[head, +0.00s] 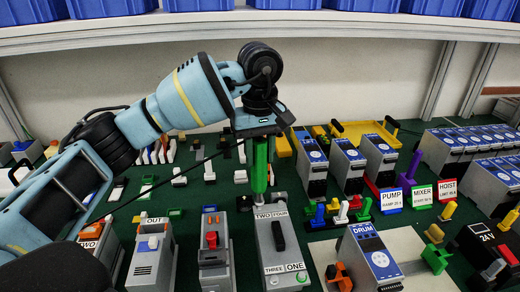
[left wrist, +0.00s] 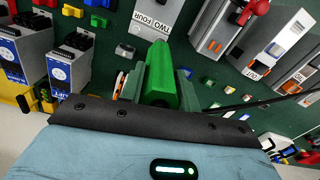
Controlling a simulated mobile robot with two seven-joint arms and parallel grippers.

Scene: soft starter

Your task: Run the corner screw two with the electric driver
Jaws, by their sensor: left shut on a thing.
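My left gripper (head: 259,138) is shut on a green electric driver (head: 260,168), which hangs upright with its lower end pointing down. That end is close above the far-left part of a grey unit (head: 276,262), near its TWO label. Whether it touches a screw there cannot be seen. The unit carries the words TWO, FOUR, THREE and ONE near its corners and has a dark handle in the middle. In the left wrist view the driver (left wrist: 159,82) sits between the fingers, and the TWO FOUR end of the unit (left wrist: 151,25) shows beyond it. My right gripper is out of view.
A blue-faced DRUM unit (head: 374,255) stands right of the grey unit on a pale plate. PUMP (head: 391,199), MIXER and HOIST cards stand farther right. Grey switch boxes (head: 152,255) stand at left. Several small parts lie on the green mat; blue bins (head: 194,5) line the shelf.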

